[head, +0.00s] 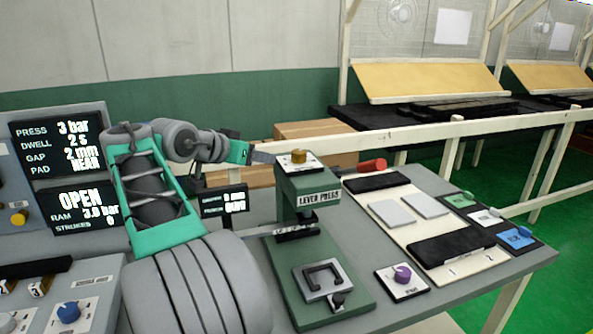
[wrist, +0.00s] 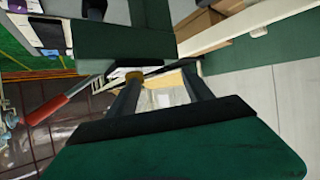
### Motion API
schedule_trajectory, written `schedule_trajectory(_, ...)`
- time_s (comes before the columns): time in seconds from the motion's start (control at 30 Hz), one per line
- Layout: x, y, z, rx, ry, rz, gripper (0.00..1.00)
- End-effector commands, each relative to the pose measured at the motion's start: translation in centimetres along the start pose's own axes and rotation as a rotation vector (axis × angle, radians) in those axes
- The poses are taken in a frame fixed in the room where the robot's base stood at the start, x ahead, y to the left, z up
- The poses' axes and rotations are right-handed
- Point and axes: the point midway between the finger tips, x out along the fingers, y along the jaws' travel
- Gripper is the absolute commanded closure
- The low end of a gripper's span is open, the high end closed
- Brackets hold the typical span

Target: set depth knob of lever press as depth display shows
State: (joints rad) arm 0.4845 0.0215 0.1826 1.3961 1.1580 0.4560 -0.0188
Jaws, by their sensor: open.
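The green lever press (head: 297,215) stands on the grey bench, with a brass knob (head: 299,156) on a white plate on its top. The brass knob also shows in the wrist view (wrist: 134,76), close to the tip of the left finger. My gripper (head: 268,156) is open, its fingers pointing at the press top from the left; I cannot tell whether it touches the knob. Its fingers also show in the wrist view (wrist: 162,76). A small dark display (head: 223,201) stands left of the press; its text is small and partly unclear, with a 0 visible.
The press's red lever handle (head: 371,166) sticks out to the right. A purple knob (head: 402,273) sits on a plate at the front. A pale board (head: 420,214) with grey pads lies to the right. Large readout panels (head: 68,143) stand at the left. Green, white and blue knobs line the right edge.

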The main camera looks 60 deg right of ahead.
Motion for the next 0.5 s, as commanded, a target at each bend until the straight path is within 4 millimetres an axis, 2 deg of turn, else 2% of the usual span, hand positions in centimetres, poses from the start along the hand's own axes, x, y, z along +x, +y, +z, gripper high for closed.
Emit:
schedule_trajectory(0.03,1.6,1.9,-0.7,0.056,0.029,0.078,0.41)
schedule_trajectory(0.13,2.6,4.5,-2.1,0.121,0.066,0.171,0.41)
schedule_trajectory(0.27,3.9,5.3,-2.6,0.133,0.072,0.192,0.41)
schedule_trajectory(0.5,8.3,6.2,-2.9,0.133,0.071,0.189,0.41)
